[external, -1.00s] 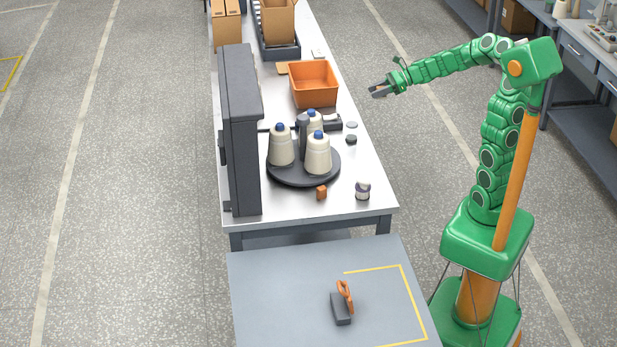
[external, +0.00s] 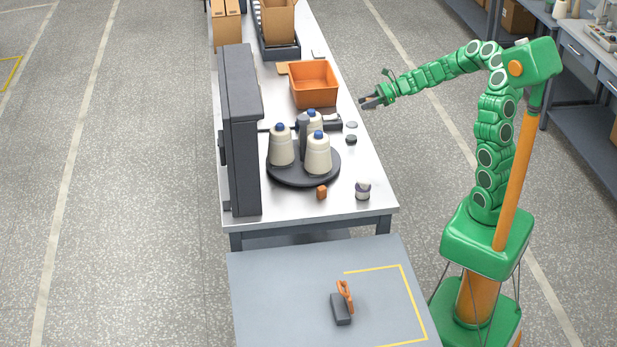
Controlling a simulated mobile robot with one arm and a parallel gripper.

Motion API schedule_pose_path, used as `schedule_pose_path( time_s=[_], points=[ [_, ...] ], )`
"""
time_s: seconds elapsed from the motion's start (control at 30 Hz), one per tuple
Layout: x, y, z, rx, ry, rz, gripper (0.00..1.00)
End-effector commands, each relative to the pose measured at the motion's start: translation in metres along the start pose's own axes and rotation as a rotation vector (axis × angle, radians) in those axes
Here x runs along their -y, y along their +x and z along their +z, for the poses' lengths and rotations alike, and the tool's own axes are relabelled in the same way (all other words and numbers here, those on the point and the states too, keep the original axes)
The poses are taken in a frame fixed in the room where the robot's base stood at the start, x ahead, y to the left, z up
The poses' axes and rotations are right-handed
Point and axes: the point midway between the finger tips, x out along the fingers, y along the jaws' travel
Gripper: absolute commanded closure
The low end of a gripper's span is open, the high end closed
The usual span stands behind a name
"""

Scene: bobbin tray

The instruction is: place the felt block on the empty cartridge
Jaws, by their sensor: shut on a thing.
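My gripper (external: 367,102) is in the air near the right edge of the long table, right of the orange bin. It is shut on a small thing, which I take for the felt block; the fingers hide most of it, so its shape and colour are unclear. I cannot make out for certain which thing is the empty cartridge. Two small round pieces, a grey one (external: 352,125) and a dark one (external: 351,139), lie on the table below the gripper in the picture.
A dark round tray (external: 285,178) carries cream cones (external: 318,156) with blue tops. An orange bin (external: 314,84) stands behind. A small orange block (external: 321,192) and a small jar-like piece (external: 363,190) sit near the front edge. A tall dark panel (external: 243,135) stands at the left.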

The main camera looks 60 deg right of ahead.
Motion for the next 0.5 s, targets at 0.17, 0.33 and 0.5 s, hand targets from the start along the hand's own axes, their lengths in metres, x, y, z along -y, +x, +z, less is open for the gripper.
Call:
schedule_pose_path(
  time_s=[0.17, 0.33, 0.5],
  points=[
    [0.019, 0.019, -0.005, -0.001, 0.000, 0.001, 0.93],
    [0.036, 0.036, -0.014, -0.002, 0.003, 0.000, 0.93],
    [0.047, 0.051, -0.027, -0.001, 0.001, 0.001, 0.93]
  ],
)
